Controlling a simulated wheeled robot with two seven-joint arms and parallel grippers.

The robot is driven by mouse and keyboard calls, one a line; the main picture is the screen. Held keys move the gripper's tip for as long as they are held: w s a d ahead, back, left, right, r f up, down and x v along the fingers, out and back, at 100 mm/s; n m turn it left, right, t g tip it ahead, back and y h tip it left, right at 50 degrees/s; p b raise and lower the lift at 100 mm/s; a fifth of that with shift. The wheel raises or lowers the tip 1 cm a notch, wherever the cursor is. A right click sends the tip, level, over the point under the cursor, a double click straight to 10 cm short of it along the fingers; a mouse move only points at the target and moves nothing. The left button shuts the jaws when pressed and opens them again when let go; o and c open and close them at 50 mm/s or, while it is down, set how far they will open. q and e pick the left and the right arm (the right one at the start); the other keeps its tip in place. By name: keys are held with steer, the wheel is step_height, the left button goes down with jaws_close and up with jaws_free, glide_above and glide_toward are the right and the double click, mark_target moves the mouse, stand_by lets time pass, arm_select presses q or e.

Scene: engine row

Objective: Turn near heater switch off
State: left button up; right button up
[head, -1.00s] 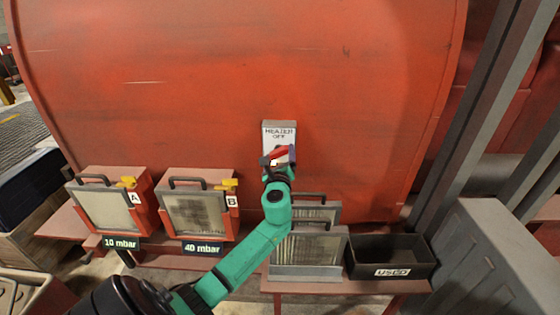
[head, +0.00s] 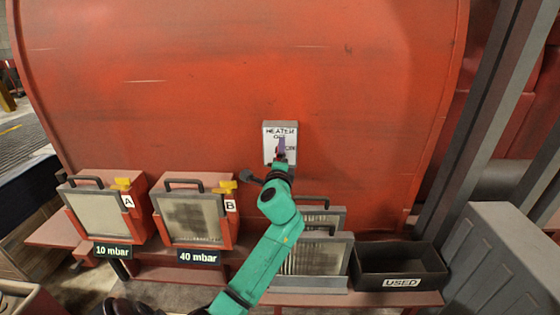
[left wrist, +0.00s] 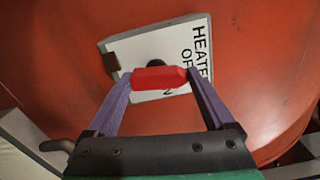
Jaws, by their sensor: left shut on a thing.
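The heater switch plate (head: 270,152) is a pale panel on the red engine casing, with HEATER OFF lettered at its top. In the left wrist view the plate (left wrist: 130,50) is seen turned, its lettering running down the right side. My left gripper (head: 281,146) is at the plate, and its own arm hides part of it. In the left wrist view its two purple fingers are shut on the ends of the red switch handle (left wrist: 160,77). The handle lies across the picture, roughly upright on the plate, towards the OFF lettering. My right gripper is not in view.
Below stand filter housing A (head: 97,213) with a 10 mbar sign and filter housing B (head: 190,218) with a 40 mbar sign, each with a yellow lever. Grey filters (head: 313,262) and a black USED bin (head: 402,264) sit on the shelf to the right.

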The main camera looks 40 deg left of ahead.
arm_select(q)
steer(key=shift+f+n+b, duration=0.1)
steer(key=shift+n+b, duration=0.2)
steer(key=shift+n, duration=0.5)
steer(key=o, duration=1.1)
steer(key=b+v, duration=0.3)
steer(key=v, duration=1.1)
steer(key=shift+s+d, duration=0.2)
steer(key=shift+s, duration=0.05)
